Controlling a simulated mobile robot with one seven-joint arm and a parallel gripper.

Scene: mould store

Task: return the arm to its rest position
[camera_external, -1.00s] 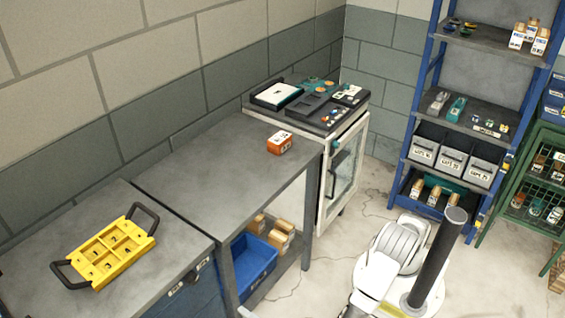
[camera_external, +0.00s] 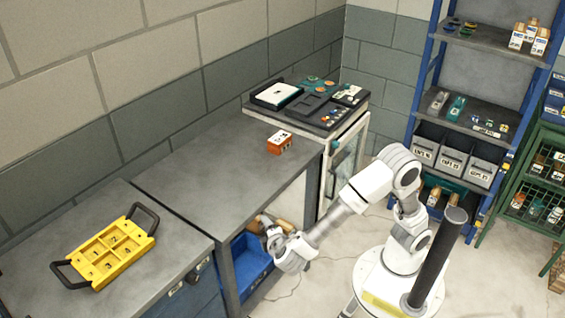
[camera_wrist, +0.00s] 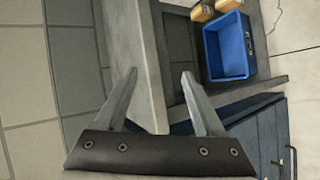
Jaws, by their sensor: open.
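My arm is raised from its base and bends down to the left in the external view. My gripper (camera_external: 266,222) is beside the front edge of the grey table (camera_external: 200,175), near the table's lower shelf. In the wrist view my gripper (camera_wrist: 159,74) is open, with two spread fingers and nothing between them. The table's edge shows behind the fingers. In the external view the arm's end partly hides the boxes on the lower shelf, and the fingers are small there.
A blue bin (camera_external: 250,265) is on the lower shelf, also in the wrist view (camera_wrist: 229,48). A cabinet (camera_external: 345,165) and blue shelving (camera_external: 420,85) stand behind.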

